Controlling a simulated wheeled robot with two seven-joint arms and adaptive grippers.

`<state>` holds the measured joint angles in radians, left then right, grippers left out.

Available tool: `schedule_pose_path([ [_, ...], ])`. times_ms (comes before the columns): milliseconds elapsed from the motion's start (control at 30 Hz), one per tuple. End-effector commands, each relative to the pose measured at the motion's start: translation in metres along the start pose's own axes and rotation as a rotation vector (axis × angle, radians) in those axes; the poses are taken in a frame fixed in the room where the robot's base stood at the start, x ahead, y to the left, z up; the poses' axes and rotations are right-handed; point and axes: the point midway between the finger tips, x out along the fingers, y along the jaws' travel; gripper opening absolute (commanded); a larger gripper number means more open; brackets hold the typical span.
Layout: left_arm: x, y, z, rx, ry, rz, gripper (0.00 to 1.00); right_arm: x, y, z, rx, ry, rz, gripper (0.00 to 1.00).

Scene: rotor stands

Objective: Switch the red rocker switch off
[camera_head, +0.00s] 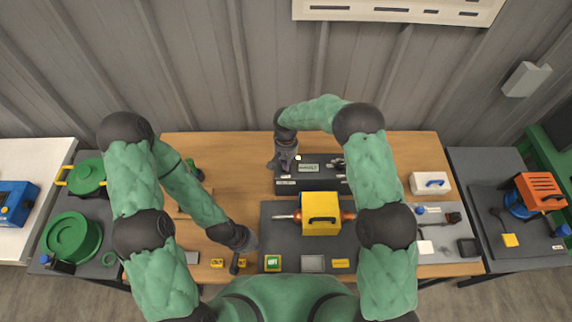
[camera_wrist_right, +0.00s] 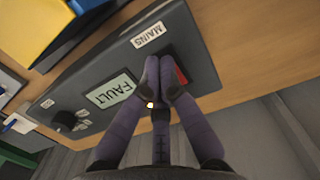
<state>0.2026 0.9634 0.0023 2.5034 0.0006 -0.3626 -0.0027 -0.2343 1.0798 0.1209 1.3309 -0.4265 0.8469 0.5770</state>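The red rocker switch (camera_wrist_right: 182,74) is on the dark control box (camera_wrist_right: 85,68), beside the MAINS label (camera_wrist_right: 149,35); the fingers partly hide it and its position cannot be told. The box's display (camera_wrist_right: 112,93) reads FAULT. In the head view the dark box (camera_head: 314,186) stands at the back of the wooden table. My right gripper (camera_wrist_right: 164,78) is shut and empty, its tips together right at the switch; contact cannot be told. It also shows at the box's left end in the head view (camera_head: 285,164). My left gripper (camera_head: 246,240) is low over the table's front left; its fingers are unclear.
A yellow housing (camera_head: 321,221) stands on a dark mat just in front of the box. A white case (camera_head: 430,183) stands at the right. Small labelled cards (camera_head: 273,262) lie along the front edge. The table's back left is mostly bare.

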Motion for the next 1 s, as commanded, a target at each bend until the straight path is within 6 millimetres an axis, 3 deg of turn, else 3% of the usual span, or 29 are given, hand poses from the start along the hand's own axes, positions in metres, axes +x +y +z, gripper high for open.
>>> schedule_pose_path([
  [100, 0.013, -0.005, 0.000, 0.000, 0.000, 0.000, 0.00, 0.008, 0.000, 0.002, -0.002, 0.042, 0.002, 0.00],
  [1000, 0.016, -0.006, 0.000, 0.000, -0.001, 0.000, 0.00, -0.004, 0.000, -0.013, -0.001, 0.038, 0.001, 0.00],
])
